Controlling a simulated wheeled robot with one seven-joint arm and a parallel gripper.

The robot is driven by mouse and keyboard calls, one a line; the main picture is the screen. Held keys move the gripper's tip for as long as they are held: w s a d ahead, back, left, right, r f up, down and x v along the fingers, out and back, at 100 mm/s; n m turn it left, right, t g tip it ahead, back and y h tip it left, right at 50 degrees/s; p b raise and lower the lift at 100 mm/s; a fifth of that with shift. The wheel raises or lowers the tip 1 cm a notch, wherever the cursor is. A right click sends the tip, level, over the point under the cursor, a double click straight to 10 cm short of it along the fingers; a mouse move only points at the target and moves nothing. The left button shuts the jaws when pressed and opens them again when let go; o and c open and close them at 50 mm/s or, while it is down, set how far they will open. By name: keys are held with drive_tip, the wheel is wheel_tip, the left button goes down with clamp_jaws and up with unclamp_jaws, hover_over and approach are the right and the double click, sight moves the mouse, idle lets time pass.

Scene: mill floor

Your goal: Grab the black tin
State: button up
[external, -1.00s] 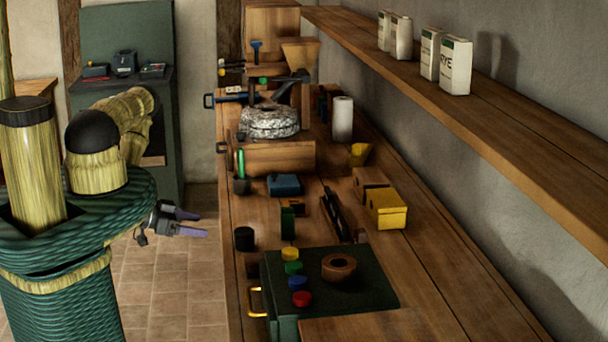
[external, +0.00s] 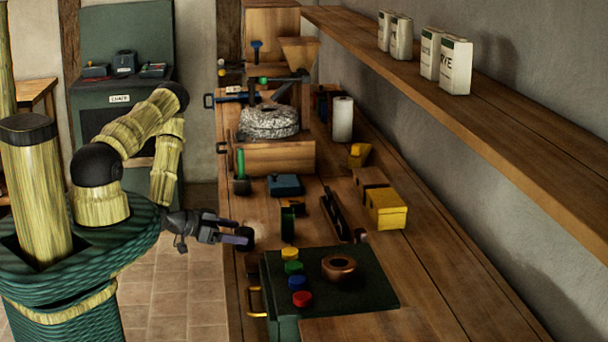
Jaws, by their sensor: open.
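The black tin (external: 247,236) is a small dark cylinder near the left edge of the wooden bench, behind the green box with coloured knobs. My gripper (external: 240,234) is open at the tin, reaching in from the left at about its height. Its fingers overlap the tin in the picture and hide part of it. I cannot tell whether the tin stands fully between the fingers or touches them.
The green box (external: 350,282) with coloured knobs and a copper ring stands in front of the tin. A yellow box (external: 388,210) stands farther right.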

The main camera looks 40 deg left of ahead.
sight(250, 236)
drive_tip(key=shift+f+p+x, duration=0.2)
drive_tip(key=shift+p+x, duration=1)
drive_tip(key=shift+x, duration=1.4)
drive_tip(key=shift+s, duration=0.1)
drive_tip(key=c, duration=1.1)
drive_tip(key=shift+r, duration=0.1)
wheel_tip(250, 236, up, 9)
drive_tip(key=shift+r, duration=0.1)
drive_tip(key=shift+r+p, duration=0.35)
drive_tip(key=shift+p, duration=0.2)
